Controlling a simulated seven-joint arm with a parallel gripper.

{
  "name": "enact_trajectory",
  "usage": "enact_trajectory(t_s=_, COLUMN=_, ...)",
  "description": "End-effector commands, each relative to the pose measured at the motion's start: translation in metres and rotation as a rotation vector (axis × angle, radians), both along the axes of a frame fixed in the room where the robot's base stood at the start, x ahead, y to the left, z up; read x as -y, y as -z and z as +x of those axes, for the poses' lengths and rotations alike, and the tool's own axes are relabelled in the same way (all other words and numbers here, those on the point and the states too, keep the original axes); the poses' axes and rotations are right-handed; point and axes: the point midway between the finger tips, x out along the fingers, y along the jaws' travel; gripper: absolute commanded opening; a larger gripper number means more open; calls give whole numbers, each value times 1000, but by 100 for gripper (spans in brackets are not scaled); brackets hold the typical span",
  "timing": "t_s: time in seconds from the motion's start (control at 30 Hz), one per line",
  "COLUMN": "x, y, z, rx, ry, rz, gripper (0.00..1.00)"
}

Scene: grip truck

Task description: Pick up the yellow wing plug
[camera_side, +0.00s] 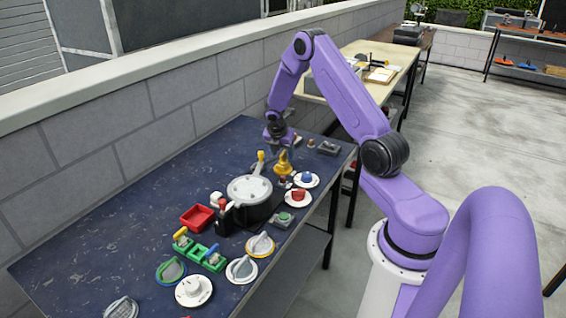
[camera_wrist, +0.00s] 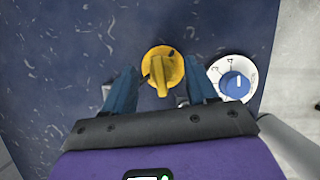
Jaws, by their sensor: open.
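The yellow wing plug (camera_side: 284,165) stands on the dark blue table near its right edge, beyond the round grey-lidded pot. In the wrist view the plug (camera_wrist: 163,69) shows a round yellow base with a raised wing pointing roughly up and down the picture. My gripper (camera_side: 280,149) is just above the plug, pointing down. In the wrist view my gripper (camera_wrist: 160,76) is open, with one blue finger on each side of the plug and visible gaps between. The fingers hold nothing. Their exact height above the plug is hard to tell.
A white dial with a blue knob (camera_wrist: 236,84) sits close right of the right finger. A white dial with a red knob (camera_side: 298,198), the pot (camera_side: 249,190) and a red tray (camera_side: 196,217) stand nearer the camera. The table's left part is mostly clear.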

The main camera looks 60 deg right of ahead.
Motion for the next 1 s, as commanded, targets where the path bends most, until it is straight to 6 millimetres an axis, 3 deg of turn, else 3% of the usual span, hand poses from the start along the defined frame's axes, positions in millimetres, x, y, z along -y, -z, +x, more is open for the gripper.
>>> enact_trajectory(t_s=0.1, x=3, y=9, z=1, rx=0, ry=0, rz=0, gripper=57)
enact_trajectory(t_s=0.37, x=4, y=11, z=1, rx=1, ry=0, rz=-1, gripper=57)
enact_trajectory(t_s=0.4, x=4, y=11, z=1, rx=1, ry=0, rz=-1, gripper=54)
enact_trajectory(t_s=0.57, x=4, y=11, z=1, rx=1, ry=0, rz=-1, gripper=2)
enact_trajectory(t_s=0.6, x=4, y=11, z=1, rx=1, ry=0, rz=-1, gripper=0)
enact_trajectory(t_s=1.0, x=4, y=6, z=1, rx=2, ry=-1, rz=-2, gripper=0)
